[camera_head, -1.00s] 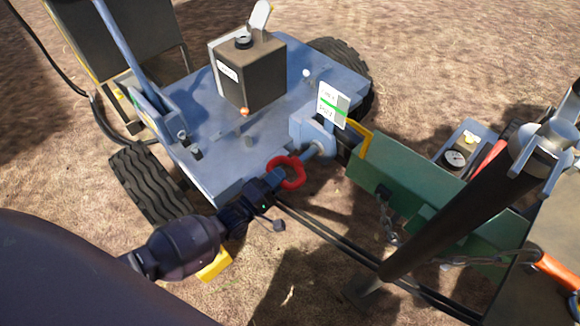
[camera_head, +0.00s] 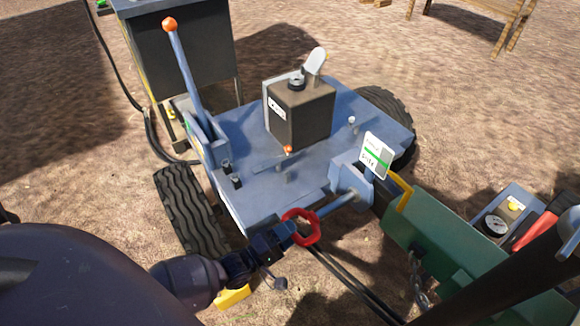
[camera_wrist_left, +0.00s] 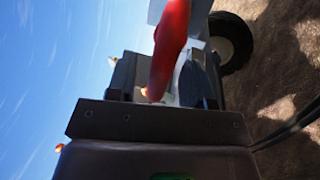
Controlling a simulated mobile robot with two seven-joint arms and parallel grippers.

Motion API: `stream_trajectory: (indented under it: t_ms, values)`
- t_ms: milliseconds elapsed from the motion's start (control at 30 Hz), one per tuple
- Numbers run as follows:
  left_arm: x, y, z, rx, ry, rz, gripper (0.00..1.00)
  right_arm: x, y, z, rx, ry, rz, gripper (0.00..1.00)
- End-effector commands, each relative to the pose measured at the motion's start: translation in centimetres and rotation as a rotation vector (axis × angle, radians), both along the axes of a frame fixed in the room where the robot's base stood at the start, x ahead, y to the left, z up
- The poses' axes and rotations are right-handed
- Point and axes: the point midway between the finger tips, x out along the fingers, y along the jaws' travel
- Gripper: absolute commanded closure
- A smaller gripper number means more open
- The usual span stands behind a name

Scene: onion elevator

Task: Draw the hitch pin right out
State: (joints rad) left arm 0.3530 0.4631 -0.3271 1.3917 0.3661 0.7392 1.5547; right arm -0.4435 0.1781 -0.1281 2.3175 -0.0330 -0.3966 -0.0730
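The hitch pin has a red ring handle (camera_head: 301,228) and a grey-blue shaft (camera_head: 338,204). A long stretch of shaft shows between the ring and the hitch bracket (camera_head: 352,180), and its far end is hidden there. My left gripper (camera_head: 288,234) is at the near-left side of the ring and appears shut on it. In the left wrist view the red handle (camera_wrist_left: 170,48) stands between the dark finger parts, close to the camera. My right gripper is not in view.
The blue cart deck (camera_head: 250,195) carries a dark box (camera_head: 302,112) and a lever with an orange knob (camera_head: 170,25). A green drawbar (camera_head: 435,245) runs to the lower right. A tag (camera_head: 377,155) stands by the bracket. Dark hoses (camera_head: 345,275) hang below the pin.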

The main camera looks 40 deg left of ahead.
Motion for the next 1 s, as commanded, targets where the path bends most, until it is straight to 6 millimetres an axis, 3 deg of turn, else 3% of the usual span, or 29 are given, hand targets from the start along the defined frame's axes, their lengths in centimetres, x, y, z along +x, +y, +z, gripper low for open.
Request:
stream_trajectory:
  t_ms: [333,800,1000]
  values:
    - [-0.9,0.4,-0.2,0.002,0.002,0.0,0.53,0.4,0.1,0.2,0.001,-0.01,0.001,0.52]
    - [-8.1,3.0,-1.7,0.002,0.002,0.0,0.53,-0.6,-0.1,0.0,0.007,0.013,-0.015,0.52]
    - [-9.7,3.6,-2.0,0.0,0.001,0.001,0.53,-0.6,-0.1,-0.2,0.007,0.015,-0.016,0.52]
